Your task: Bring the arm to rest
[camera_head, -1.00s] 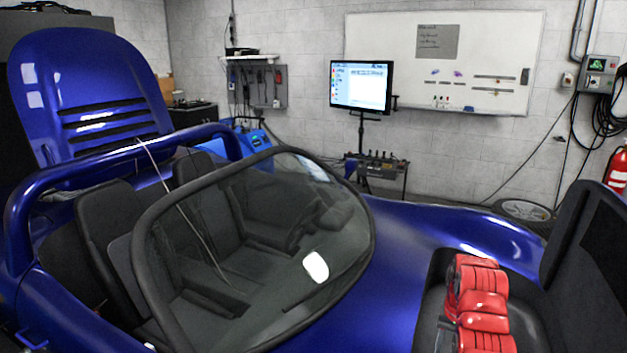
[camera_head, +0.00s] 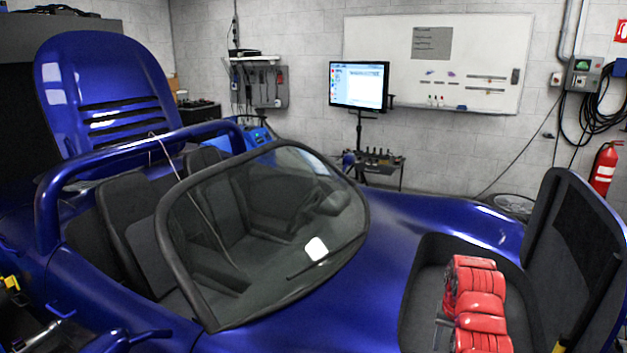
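Neither of my grippers and no arm that I can make out shows in the head view. A blue open-top car (camera_head: 400,220) fills the middle and front of the view. Its windscreen (camera_head: 270,230) and dark seats (camera_head: 125,220) face me at an angle. Its front lid (camera_head: 575,250) stands open at the right, over a dark compartment (camera_head: 425,285). Red padded items (camera_head: 480,300) lie in that compartment. Its louvred rear cover (camera_head: 105,90) stands raised at the left.
A monitor (camera_head: 359,86) on a stand and a small tool table (camera_head: 378,167) are behind the car. A whiteboard (camera_head: 470,50) hangs on the wall. A fire extinguisher (camera_head: 604,168) is at the right. Small yellow parts (camera_head: 10,283) show at the left edge.

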